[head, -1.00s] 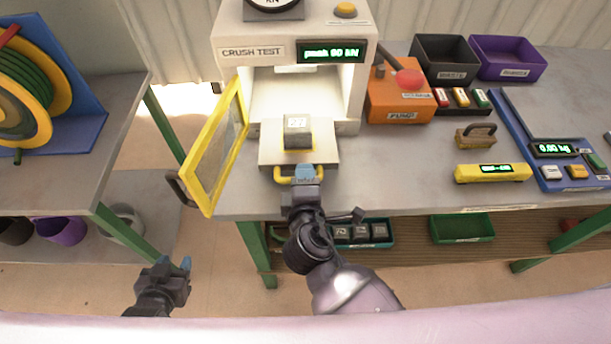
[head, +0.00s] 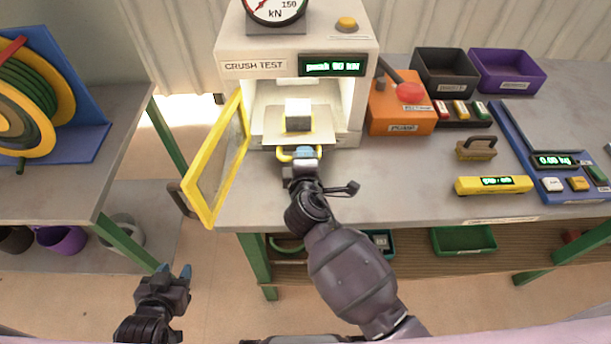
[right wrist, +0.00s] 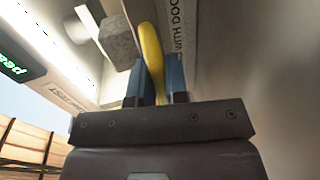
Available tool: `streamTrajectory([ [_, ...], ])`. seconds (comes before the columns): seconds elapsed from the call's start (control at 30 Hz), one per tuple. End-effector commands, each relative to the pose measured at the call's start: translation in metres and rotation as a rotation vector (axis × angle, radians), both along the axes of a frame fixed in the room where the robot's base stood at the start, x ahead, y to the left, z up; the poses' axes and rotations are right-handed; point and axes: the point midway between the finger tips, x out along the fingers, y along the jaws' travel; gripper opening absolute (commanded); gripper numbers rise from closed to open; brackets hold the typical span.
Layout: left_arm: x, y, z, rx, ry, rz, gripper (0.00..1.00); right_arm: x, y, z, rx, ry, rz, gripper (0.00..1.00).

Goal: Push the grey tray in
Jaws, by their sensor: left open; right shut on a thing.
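The grey tray (head: 271,128) sticks partly out of the front of the crush test press (head: 226,86), with a grey block (head: 298,117) standing on it inside a yellow outline. A yellow handle (head: 284,155) is on the tray's front edge. My right gripper (head: 306,153) is shut on this handle; the right wrist view shows the yellow handle (right wrist: 152,62) between the blue fingertips. The press's yellow-framed door (head: 207,212) stands open to the left. My left gripper (head: 174,273) is open and empty, low in front of the bench.
An orange pump box (head: 393,119) stands right of the press. Dark (head: 447,87) and purple (head: 509,88) bins stand at the back right. A yellow gauge (head: 492,185) and a blue scale (head: 545,172) are on the bench. The door's swing side is clear.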

Motion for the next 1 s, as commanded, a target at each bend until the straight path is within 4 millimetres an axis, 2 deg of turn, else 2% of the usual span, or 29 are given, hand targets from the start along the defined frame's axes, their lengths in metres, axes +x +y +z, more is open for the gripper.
streamTrajectory([
  [0.1, -0.001, 0.000, -0.003, 0.000, 0.002, 0.000, 0.43, 0.019, 0.000, -0.001, -0.002, 0.001, -0.001, 0.00],
  [0.2, -0.001, 0.000, -0.004, 0.000, 0.003, 0.000, 0.43, 0.028, 0.000, -0.001, -0.002, 0.002, -0.001, 0.00],
  [0.57, -0.005, 0.001, -0.006, -0.001, 0.010, 0.003, 0.43, 0.032, -0.001, -0.001, -0.001, 0.003, -0.003, 0.00],
  [0.6, -0.005, 0.001, -0.006, -0.001, 0.011, 0.003, 0.43, 0.032, -0.001, -0.001, -0.001, 0.003, -0.003, 0.16],
  [0.77, -0.005, 0.001, -0.006, -0.001, 0.011, 0.003, 0.43, 0.032, -0.001, -0.001, 0.000, 0.002, -0.002, 0.39],
  [1.0, -0.004, 0.000, -0.006, -0.001, 0.008, 0.003, 0.43, 0.032, 0.000, 0.000, 0.000, 0.001, -0.001, 0.39],
])
